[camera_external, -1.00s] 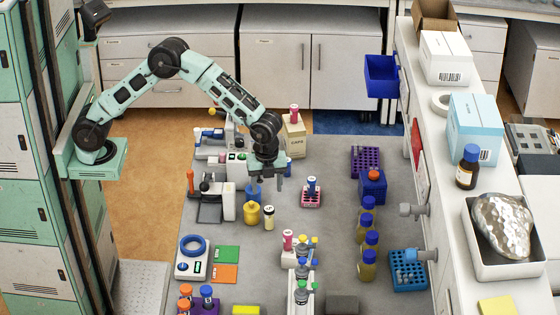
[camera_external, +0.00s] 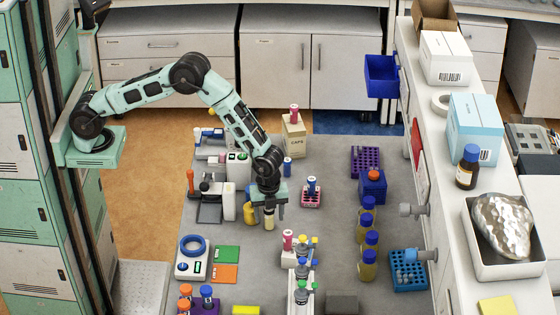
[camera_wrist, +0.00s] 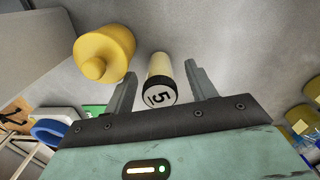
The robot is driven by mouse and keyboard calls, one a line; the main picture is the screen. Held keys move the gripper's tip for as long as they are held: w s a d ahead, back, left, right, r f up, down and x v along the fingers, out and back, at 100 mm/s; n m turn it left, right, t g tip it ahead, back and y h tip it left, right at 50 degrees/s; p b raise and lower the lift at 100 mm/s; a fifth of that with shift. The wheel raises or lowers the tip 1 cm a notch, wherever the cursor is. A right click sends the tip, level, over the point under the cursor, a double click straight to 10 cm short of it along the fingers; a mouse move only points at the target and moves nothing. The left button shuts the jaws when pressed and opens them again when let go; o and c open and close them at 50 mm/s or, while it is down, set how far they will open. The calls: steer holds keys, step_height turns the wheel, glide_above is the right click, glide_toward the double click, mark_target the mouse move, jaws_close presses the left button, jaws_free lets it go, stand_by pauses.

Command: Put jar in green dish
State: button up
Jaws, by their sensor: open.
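A small cream jar (camera_external: 269,224) with a white-and-black lid marked 5 stands upright on the grey table. In the wrist view the jar (camera_wrist: 160,78) is between my two fingers, with gaps visible at its sides. My gripper (camera_external: 268,208) is open, pointing down over the jar; the fingers also show in the wrist view (camera_wrist: 159,76). A flat green square (camera_external: 227,254), which looks like the green dish, lies on the table at lower left of the jar. A bit of green (camera_wrist: 95,110) shows at left in the wrist view.
A yellow bottle (camera_external: 250,214) stands close left of the jar. An orange square (camera_external: 224,273) lies in front of the green one, beside a white device with a blue ring (camera_external: 193,245). A pink-capped tube (camera_external: 288,239) stands in front right. Table right of the jar is clear.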

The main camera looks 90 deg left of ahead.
steer(key=c, duration=1.2)
